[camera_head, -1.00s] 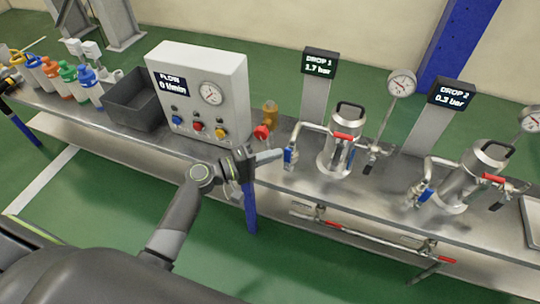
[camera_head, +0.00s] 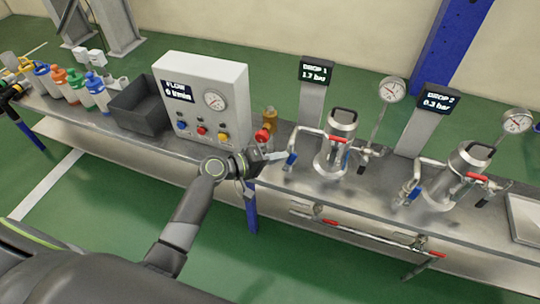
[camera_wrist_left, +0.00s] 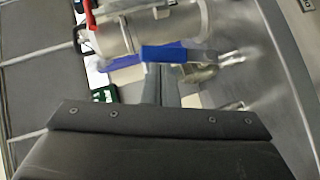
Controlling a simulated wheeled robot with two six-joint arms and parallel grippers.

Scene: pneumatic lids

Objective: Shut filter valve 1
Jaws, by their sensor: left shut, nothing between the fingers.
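Filter housing 1, a steel canister (camera_head: 331,160) with a black top handle, stands on the bench by the DROP 1 display (camera_head: 314,72). A blue-handled valve (camera_head: 291,160) sits on the pipe at its left, and a red lever (camera_head: 338,140) crosses its front. I cannot tell which of these is called filter valve 1. My left gripper (camera_head: 278,156) is shut and empty, its tips close to the blue handle. In the left wrist view the fingers (camera_wrist_left: 160,85) point at the blue handle (camera_wrist_left: 165,53), overlapping it; contact is unclear. My right gripper is not in view.
Filter housing 2 (camera_head: 446,185) and a pressure gauge (camera_head: 392,89) are to the right. A grey bin (camera_head: 140,107) and several bottles are far left. Red-levered pipes (camera_head: 375,235) run below.

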